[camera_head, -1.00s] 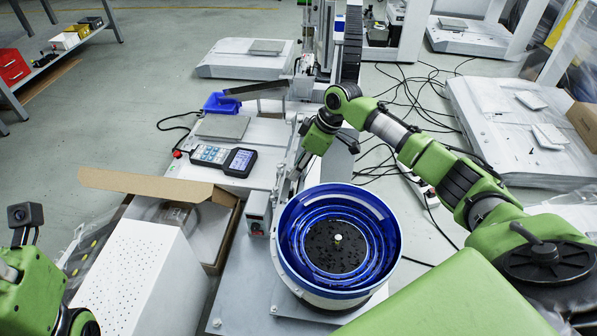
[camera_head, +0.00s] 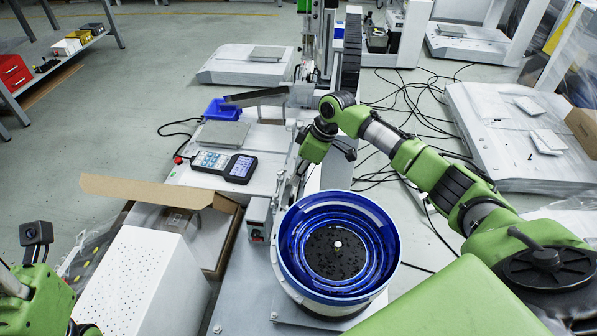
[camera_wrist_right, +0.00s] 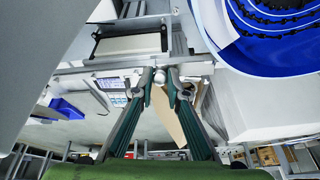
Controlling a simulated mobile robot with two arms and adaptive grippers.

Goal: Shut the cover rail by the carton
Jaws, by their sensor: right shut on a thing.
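The open brown carton (camera_head: 228,238) stands left of the blue feeder bowl, behind a white perforated box. My right gripper (camera_head: 301,166) hangs over the machine, beyond the bowl and right of the carton. In the right wrist view its two fingers (camera_wrist_right: 161,80) come together on a small round knob (camera_wrist_right: 160,76) at a pale metal rail (camera_wrist_right: 115,64), which I take to be the cover rail. The fingertips hide part of the knob, and I cannot tell how far the rail is open. My left arm shows at the lower left; its fingers are out of view.
The blue feeder bowl (camera_head: 372,270) stands close in front of my right gripper. A handheld pendant (camera_head: 239,168) and a blue bin (camera_head: 225,108) are on the machine's left side. Cables lie on the floor behind my right arm.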

